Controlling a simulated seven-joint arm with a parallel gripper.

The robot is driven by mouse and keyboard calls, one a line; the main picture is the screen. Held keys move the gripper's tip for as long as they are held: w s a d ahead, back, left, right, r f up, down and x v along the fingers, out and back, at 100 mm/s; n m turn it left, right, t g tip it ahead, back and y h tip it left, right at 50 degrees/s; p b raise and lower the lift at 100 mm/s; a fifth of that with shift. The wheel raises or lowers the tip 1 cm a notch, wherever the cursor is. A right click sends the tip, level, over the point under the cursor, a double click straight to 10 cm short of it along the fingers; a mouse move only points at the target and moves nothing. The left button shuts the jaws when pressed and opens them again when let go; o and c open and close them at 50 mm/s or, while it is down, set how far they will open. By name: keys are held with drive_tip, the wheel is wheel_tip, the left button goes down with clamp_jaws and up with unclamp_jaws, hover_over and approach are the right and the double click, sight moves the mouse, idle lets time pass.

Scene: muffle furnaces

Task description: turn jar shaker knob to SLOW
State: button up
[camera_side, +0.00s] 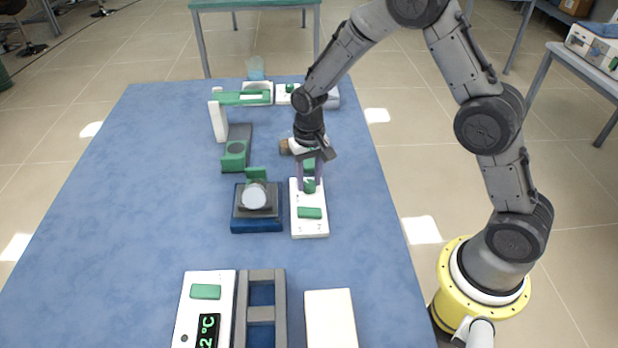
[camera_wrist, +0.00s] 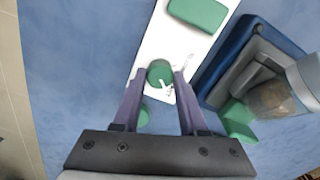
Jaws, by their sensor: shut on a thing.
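The jar shaker's white control panel (camera_side: 309,226) lies on the blue table, with a green knob (camera_side: 309,187) near its far end. In the wrist view the round green knob (camera_wrist: 160,73) has a white pointer mark, and small dial markings show beside it on the panel (camera_wrist: 152,45). My gripper (camera_side: 311,185) points down over the panel. Its purple fingers (camera_wrist: 160,80) are shut on the knob, one on each side. The dial's lettering is too small to read. The shaker with a jar (camera_side: 255,195) stands just left of the panel.
A green block (camera_side: 310,213) is on the panel's near part. A stand with a green arm (camera_side: 240,98) rises behind the shaker. A white temperature unit (camera_side: 205,310), a grey frame (camera_side: 262,313) and a white box (camera_side: 330,320) are at the front. The table's left side is clear.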

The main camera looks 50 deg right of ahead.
clamp_jaws()
drive_tip(key=n, duration=0.8)
drive_tip(key=shift+n, duration=0.3)
drive_tip(key=n, duration=0.3)
drive_tip(key=shift+n, duration=2.1)
drive_tip(key=o, duration=1.1)
unclamp_jaws()
drive_tip(key=shift+r, duration=0.15)
